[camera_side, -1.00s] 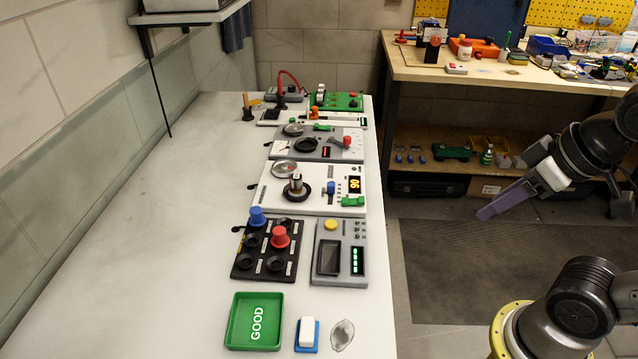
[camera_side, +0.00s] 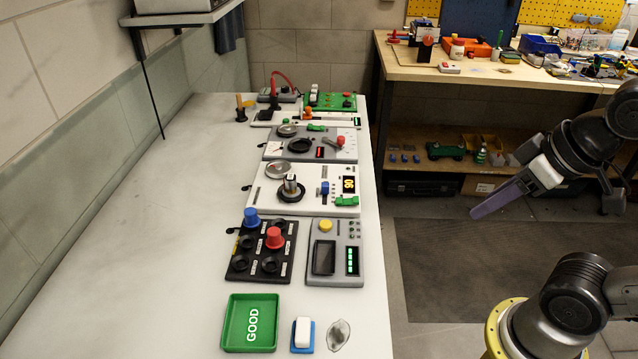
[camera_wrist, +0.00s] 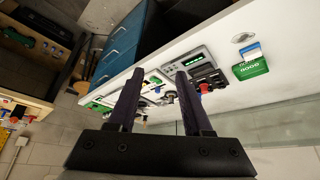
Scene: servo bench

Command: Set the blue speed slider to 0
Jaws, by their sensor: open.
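The blue speed slider (camera_side: 325,187) is a small blue knob on a white panel (camera_side: 262,199) in the side view. It stands left of a lit yellow display (camera_side: 348,184) that seems to read 90 or 06; I cannot tell which. A green lever (camera_side: 346,201) is just right of and below it. My gripper (camera_side: 474,214) is off the bench to the right, over the floor, and touches nothing. In the wrist view my gripper (camera_wrist: 160,82) has its two dark fingers apart with nothing between them. The slider cannot be made out clearly there.
A black panel with blue and red knobs (camera_side: 273,238) and a grey box with a yellow button (camera_side: 326,226) stand nearer. A green GOOD tray (camera_side: 231,322) is at the front. A grey panel (camera_side: 342,153) lies behind. The bench's left side is clear.

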